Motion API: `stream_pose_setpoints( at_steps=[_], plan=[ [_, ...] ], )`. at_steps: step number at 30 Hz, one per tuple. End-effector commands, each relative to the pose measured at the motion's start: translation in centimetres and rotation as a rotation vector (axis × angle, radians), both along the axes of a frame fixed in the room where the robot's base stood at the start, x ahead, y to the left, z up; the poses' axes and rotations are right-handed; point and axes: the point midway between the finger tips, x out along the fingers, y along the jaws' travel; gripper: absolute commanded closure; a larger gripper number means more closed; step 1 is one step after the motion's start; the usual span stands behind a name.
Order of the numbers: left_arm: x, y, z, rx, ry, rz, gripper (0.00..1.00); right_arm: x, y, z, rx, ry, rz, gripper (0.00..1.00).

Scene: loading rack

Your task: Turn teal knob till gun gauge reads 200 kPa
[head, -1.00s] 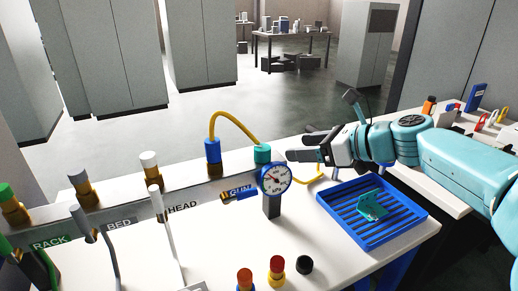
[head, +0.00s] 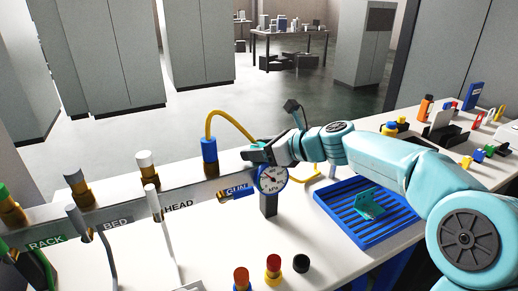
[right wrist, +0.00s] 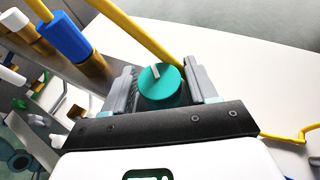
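The teal knob (right wrist: 160,86) has a pale pointer mark on top and sits between the two fingers of my right gripper (right wrist: 162,88) in the right wrist view. The fingers stand apart on either side of it; whether they touch it I cannot tell. In the head view my right gripper (head: 258,153) covers most of the knob, just behind the gun gauge (head: 272,178). The gauge is a white dial with a blue rim, its needle pointing to the upper left; its numbers are too small to read. The blue GUN label (head: 238,191) is left of it. My left gripper is out of view.
A yellow hose (head: 232,118) arches from a blue fitting (head: 209,152) toward the knob. White, grey and green-capped valves line the rail on the left. A blue slatted tray (head: 345,235) holding a teal bracket (head: 372,204) is at the right. Red, orange and black knobs stand in front.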

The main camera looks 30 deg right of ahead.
Motion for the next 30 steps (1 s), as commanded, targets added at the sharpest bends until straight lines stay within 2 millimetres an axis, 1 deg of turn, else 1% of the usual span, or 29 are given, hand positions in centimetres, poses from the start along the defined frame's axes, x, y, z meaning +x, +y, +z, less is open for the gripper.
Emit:
stream_pose_setpoints(
  at_steps=[1, 2, 3, 11, 17, 23, 30],
  plan=[
    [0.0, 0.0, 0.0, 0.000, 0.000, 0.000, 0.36, 0.0, 0.0, 0.0, 0.000, 0.000, 0.000, 0.61],
    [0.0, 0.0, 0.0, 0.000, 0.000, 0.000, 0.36, 0.0, 0.0, 0.0, 0.000, 0.000, 0.000, 0.70],
    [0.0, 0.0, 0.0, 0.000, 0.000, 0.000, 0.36, 0.0, 0.0, 0.0, 0.000, 0.000, 0.000, 0.83],
    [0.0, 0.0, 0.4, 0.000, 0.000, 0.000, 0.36, 0.0, -0.1, 0.1, 0.000, 0.001, 0.017, 0.83],
    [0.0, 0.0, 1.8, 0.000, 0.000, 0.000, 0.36, 0.0, -0.2, 0.4, 0.000, 0.002, 0.100, 0.82],
    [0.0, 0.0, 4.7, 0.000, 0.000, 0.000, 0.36, 0.0, -0.2, 0.7, 0.000, 0.003, 0.245, 0.82],
    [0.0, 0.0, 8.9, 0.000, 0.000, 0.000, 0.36, 0.0, -0.1, 0.8, 0.003, 0.003, 0.419, 0.82]
  ],
)
